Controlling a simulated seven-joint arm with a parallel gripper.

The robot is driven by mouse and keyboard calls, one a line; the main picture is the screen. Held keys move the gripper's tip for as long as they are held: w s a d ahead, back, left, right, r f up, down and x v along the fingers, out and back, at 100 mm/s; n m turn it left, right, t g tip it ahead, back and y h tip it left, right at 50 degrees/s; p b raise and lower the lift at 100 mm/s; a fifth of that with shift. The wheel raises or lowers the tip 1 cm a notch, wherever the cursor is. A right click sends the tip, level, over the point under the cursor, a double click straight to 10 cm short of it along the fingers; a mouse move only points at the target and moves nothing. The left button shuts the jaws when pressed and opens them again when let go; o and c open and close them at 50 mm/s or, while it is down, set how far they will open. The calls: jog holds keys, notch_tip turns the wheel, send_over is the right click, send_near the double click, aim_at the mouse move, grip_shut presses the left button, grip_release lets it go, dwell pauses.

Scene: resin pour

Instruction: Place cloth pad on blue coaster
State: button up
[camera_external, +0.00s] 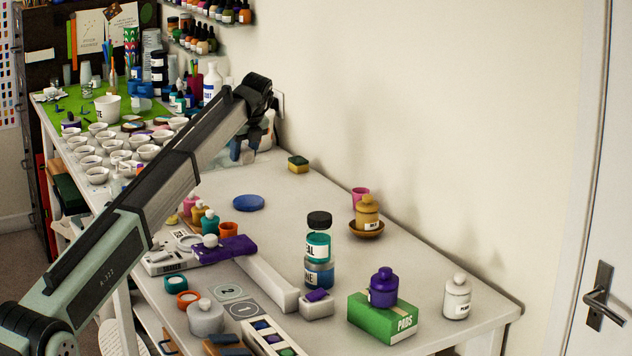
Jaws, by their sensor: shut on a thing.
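The blue coaster (248,203) lies flat and bare on the pale table, left of the middle. My gripper (241,157) is beyond it, near the wall side of the table. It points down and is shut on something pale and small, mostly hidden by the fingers. This may be the cloth pad, but its shape is too small to tell. I cannot tell whether it touches the table.
A yellow-green sponge (298,165) lies right of my gripper.

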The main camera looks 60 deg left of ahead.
aim_at(246, 198)
jog(key=shift+d+r, duration=0.15)
jog(key=shift+d, duration=0.85)
jog(key=shift+m, duration=0.4)
jog(key=shift+f, duration=0.25)
notch_tip(246, 198, down, 10)
jog(key=shift+r, duration=0.15)
jog(key=o, duration=1)
jog(key=shift+o, duration=0.2)
jog(key=v, duration=1.2)
jog(key=shift+s+a+r, duration=0.1)
